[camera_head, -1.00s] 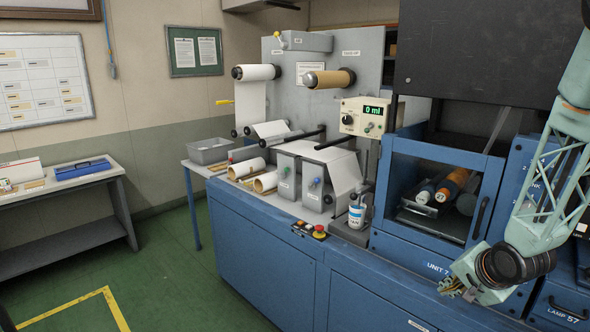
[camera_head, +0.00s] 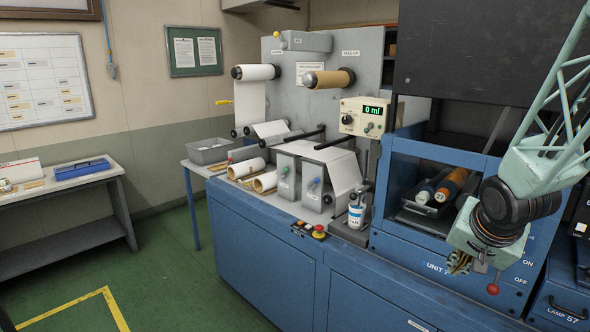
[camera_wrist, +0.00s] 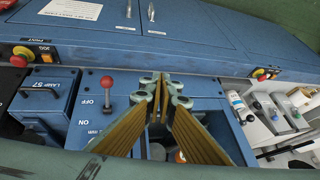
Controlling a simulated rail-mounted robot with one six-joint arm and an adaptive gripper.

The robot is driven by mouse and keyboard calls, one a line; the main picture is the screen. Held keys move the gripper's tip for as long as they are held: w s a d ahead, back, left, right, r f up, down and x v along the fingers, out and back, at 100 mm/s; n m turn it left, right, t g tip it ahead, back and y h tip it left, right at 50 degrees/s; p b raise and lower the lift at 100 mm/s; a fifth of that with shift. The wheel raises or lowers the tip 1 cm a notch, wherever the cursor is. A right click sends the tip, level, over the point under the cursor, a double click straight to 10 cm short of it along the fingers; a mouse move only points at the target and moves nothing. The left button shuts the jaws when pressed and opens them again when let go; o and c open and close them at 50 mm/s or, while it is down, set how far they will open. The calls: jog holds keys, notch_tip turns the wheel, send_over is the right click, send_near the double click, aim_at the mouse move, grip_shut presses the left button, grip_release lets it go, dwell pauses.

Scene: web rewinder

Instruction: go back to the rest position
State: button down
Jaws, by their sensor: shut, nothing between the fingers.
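My gripper (camera_head: 462,263) hangs in front of the blue UNIT 7 cabinet (camera_head: 398,243) at the right of the head view. In the wrist view, its brass-coloured fingers (camera_wrist: 160,84) meet at the tips with nothing between them. A lever with a red knob (camera_head: 493,289) is close below and to the right of my gripper; the wrist view shows its knob (camera_wrist: 107,82) left of the fingertips, apart from them. The lever lies by the OFF label. My wrist hides part of the cabinet front.
Rolls (camera_head: 452,184) lie inside the cabinet opening. The blue LAMP 57 box (camera_head: 562,298) stands at the right. The green floor (camera_head: 165,262) in front is open.

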jog(key=s+a+r+n+g, duration=0.1)
jog(key=s+a+r+n, duration=0.1)
jog(key=s+a+r, duration=0.35)
jog(key=s+a+r+n, duration=0.25)
jog(key=s+r, duration=0.35)
jog(key=s, duration=0.3)
jog(key=s+a+r+n+y, duration=0.1)
jog(key=s+a+r+n, duration=0.1)
jog(key=s+a, duration=0.3)
jog(key=s+a+r+n+g+y, duration=0.1)
jog(key=s+a, duration=0.5)
jog(key=s, duration=0.8)
jog(key=shift+s+a+r+n, duration=0.15)
jog(key=shift+s+r+n, duration=0.2)
jog(key=shift+r, duration=0.35)
jog(key=shift+w, duration=0.1)
notch_tip(320, 180, down, 9)
jog(key=b, duration=0.9)
jog(key=shift+r, duration=0.15)
